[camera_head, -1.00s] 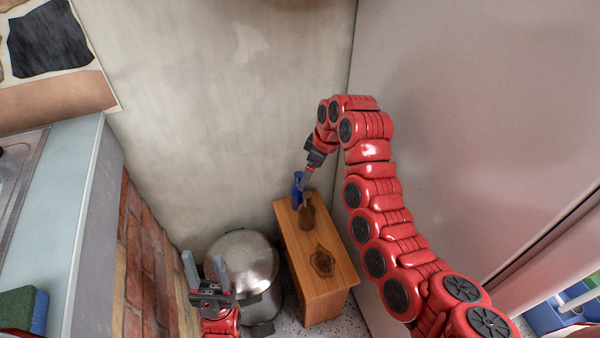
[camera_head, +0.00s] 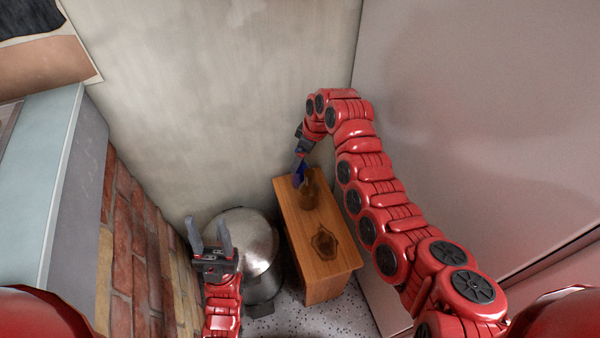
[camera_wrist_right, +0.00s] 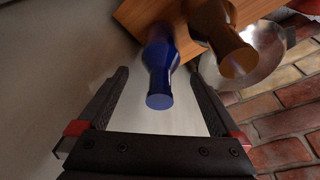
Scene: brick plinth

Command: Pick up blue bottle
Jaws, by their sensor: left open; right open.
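The blue bottle (camera_head: 299,176) stands at the far end of a small wooden stand (camera_head: 313,230), partly hidden behind my right gripper (camera_head: 301,152) in the head view. In the right wrist view the blue bottle (camera_wrist_right: 160,75) lies between the two open fingers of my right gripper (camera_wrist_right: 160,85), which do not touch it. A brown bottle (camera_head: 309,196) stands close beside the blue one and also shows in the right wrist view (camera_wrist_right: 222,35). My left gripper (camera_head: 209,238) is open and empty, in front of the metal bin.
A round metal bin (camera_head: 250,245) stands left of the stand. A brick wall (camera_head: 135,240) with a grey counter (camera_head: 40,170) is on the left. A pale wall rises behind the stand, and a large pale panel (camera_head: 470,120) stands on the right.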

